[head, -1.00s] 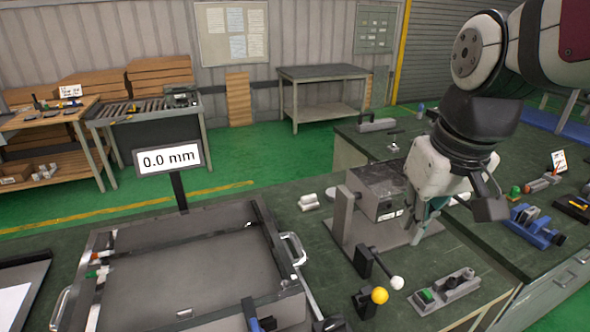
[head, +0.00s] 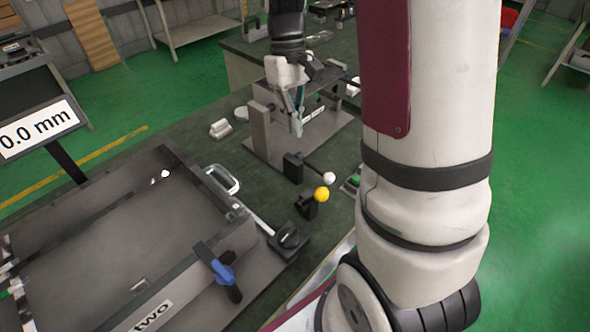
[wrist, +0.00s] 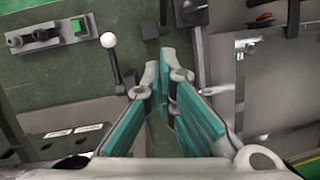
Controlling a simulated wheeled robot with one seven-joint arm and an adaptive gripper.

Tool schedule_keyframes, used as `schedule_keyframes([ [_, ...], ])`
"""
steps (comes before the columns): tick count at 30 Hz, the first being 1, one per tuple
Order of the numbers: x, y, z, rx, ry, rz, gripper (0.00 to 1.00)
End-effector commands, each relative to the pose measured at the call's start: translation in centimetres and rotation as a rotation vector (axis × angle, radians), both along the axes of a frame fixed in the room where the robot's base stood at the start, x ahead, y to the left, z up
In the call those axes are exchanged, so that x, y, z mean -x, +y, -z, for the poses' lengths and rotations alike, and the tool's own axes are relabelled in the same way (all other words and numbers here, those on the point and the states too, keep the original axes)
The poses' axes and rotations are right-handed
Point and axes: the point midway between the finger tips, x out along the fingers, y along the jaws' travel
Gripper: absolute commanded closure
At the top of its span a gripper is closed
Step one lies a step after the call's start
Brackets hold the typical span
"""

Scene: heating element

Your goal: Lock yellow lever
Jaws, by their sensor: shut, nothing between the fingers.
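The yellow lever (head: 321,194) shows in the head view as a yellow ball on a short black base on the green bench, right of the large frame. The yellow ball is not visible in the wrist view. A white-ball lever (head: 330,177) stands just behind it and also shows in the wrist view (wrist: 109,42). My gripper (head: 298,132) points down in front of the grey box fixture, behind both levers and apart from the yellow one. In the wrist view its teal fingers (wrist: 163,78) converge with nothing held between them.
The grey box fixture (head: 260,132) stands beside my gripper. The large frame (head: 110,265) fills the lower left, with a blue-handled lever (head: 220,272) and a black knob (head: 289,238). A green-button panel (wrist: 50,35) lies near the white-ball lever. My arm covers the right side.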

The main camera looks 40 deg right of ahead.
Motion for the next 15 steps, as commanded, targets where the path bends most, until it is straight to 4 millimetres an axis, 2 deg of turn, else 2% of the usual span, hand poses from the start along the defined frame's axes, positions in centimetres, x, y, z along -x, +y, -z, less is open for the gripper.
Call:
schedule_keyframes([
  [11,0.1,0.0,0.2,-0.001,0.002,0.0,1.0],
  [15,0.5,0.2,1.3,-0.002,0.005,0.0,1.0],
])
